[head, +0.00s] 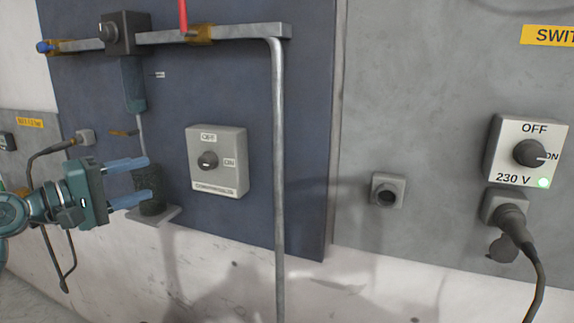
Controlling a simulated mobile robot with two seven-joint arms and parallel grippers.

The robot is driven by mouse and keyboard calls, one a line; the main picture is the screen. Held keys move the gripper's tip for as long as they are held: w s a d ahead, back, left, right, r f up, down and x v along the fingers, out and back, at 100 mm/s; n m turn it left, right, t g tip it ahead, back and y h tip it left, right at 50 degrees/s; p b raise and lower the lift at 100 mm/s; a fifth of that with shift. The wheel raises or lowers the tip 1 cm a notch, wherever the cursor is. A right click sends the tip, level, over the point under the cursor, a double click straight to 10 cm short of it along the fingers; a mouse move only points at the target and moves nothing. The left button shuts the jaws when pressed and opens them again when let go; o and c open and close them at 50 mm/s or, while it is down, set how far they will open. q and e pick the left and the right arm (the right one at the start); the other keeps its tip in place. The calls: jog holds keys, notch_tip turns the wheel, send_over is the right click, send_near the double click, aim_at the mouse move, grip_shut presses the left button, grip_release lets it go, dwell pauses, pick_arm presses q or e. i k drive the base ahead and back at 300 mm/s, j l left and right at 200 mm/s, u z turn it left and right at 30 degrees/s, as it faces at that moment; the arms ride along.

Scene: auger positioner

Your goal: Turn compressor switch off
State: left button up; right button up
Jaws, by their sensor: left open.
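The compressor switch (217,161) is a light grey box on the dark blue wall panel, with an OFF label on top, an ON label at right and a label along its bottom edge. Its round dark knob (207,160) sits at the middle left of the box; its pointer is too small to read surely. My left gripper (143,181) is left of the switch, with two blue fingers spread apart and pointing right. It is empty and appears apart from the switch. My right gripper is not in view.
A vertical pipe (279,180) runs just right of the switch. A dark cylinder (150,190) on a small bracket stands behind my left fingers. A 230 V switch (526,152) with a green light and a plugged cable (519,233) are at right. A red lever (183,15) is above.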

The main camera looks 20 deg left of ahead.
aim_at(209, 160)
jog(key=k+j, duration=0.65)
jog(key=k, duration=0.25)
